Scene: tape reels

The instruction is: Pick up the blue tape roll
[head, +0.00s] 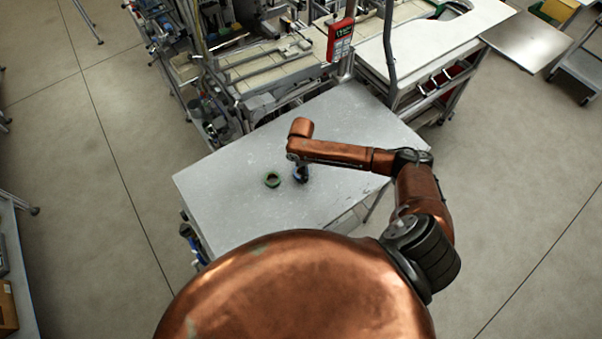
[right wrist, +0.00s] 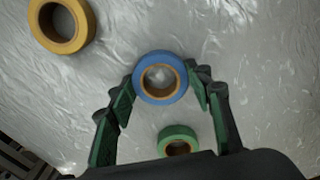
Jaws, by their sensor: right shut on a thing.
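The blue tape roll (right wrist: 158,57) is a blue ring with a brown core. In the right wrist view it sits between the two green-padded fingers of my right gripper (right wrist: 161,82), which is shut on its sides. In the head view the right gripper (head: 300,175) points down over the grey table, with a little blue showing at its tips. I cannot tell whether the roll touches the table. My left gripper is not in view.
A yellow tape roll (right wrist: 62,25) shows in the right wrist view, apart from the fingers. Machinery with a red device (head: 340,40) stands behind the table.

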